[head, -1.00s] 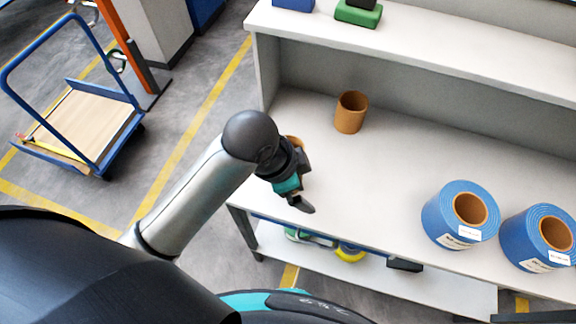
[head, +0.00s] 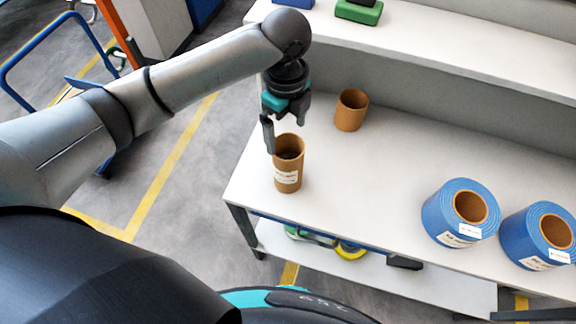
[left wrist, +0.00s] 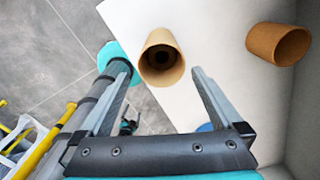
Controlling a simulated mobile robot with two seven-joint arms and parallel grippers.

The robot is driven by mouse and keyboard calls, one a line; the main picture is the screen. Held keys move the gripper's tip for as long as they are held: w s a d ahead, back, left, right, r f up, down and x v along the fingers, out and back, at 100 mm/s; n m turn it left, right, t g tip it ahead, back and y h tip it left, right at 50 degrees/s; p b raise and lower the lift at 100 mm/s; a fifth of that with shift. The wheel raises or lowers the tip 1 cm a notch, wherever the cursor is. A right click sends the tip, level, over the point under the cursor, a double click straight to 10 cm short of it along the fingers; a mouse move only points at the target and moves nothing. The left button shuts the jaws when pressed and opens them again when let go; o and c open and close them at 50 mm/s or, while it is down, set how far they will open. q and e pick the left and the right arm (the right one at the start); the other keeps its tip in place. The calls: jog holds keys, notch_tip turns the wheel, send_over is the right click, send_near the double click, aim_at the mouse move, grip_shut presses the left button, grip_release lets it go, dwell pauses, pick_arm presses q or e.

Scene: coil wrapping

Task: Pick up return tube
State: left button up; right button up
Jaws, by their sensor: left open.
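A brown cardboard tube (head: 289,172) with a white label stands upright near the left end of the white bench. A second, plain brown tube (head: 350,112) stands behind it to the right. Which of them is the return tube I cannot tell for sure. My left gripper (head: 284,126) is open above and just behind the labelled tube, fingers pointing down. In the left wrist view the labelled tube (left wrist: 161,62) shows ahead between the two open fingers, with nothing held. The plain tube (left wrist: 278,44) lies outside them to the right. My right gripper is not in view.
Two blue coils (head: 460,228) with brown cores and labels sit at the right of the bench (head: 370,190). A shelf (head: 440,45) with a green box (head: 358,12) runs above the back. The bench middle is clear.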

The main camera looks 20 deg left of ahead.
aim_at(288, 163)
pick_arm(q)
notch_tip(288, 163, down, 13)
jog(key=shift+d+f+b, duration=0.1)
jog(key=shift+d+b, duration=0.05)
jog(key=shift+b, duration=0.25)
jog(key=shift+w, duration=0.1)
jog(key=c, duration=1.2)
